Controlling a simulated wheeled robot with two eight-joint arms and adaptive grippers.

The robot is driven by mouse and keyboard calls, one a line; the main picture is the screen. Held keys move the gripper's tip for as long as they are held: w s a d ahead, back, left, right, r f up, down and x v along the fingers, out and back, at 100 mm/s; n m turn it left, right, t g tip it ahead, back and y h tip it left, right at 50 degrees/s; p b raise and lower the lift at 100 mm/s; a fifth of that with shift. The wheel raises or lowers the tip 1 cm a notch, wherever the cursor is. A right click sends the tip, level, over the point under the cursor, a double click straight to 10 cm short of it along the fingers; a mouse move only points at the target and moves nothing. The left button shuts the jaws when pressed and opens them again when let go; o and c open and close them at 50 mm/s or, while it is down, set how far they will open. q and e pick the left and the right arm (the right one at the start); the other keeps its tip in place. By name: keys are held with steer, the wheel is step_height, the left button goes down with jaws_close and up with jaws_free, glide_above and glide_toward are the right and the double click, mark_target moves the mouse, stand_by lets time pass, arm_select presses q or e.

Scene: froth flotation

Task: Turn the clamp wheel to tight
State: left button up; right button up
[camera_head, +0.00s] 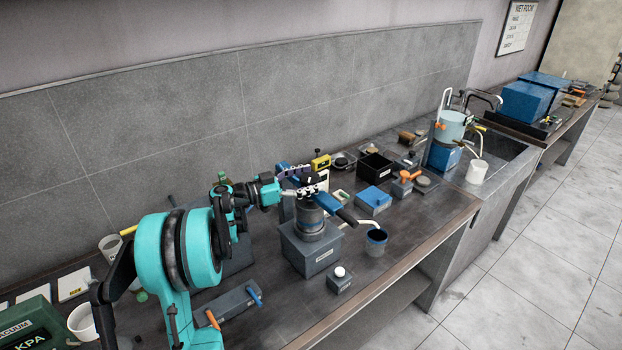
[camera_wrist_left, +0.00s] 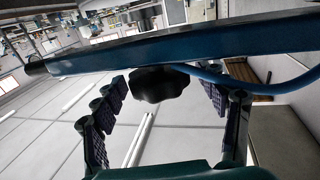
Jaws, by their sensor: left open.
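The clamp wheel (camera_wrist_left: 158,86) is a black lobed knob, seen in the left wrist view below a long dark blue bar (camera_wrist_left: 190,42). My left gripper (camera_wrist_left: 166,100) is open, with one segmented finger on each side of the wheel. In the head view my left gripper (camera_head: 302,180) is at the top of a device with a blue bar (camera_head: 327,203), a grey cylinder and a grey base block (camera_head: 309,254). I cannot make out the wheel there. My right gripper is not in view.
A dark cup (camera_head: 376,243) stands beside the device under a pale spout. A small block with a white knob (camera_head: 340,280) is in front. A blue box (camera_head: 373,201) and black bin (camera_head: 376,168) stand behind to the right. The wall (camera_head: 190,120) is close behind.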

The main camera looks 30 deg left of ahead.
arm_select(q)
steer(key=v, duration=0.7)
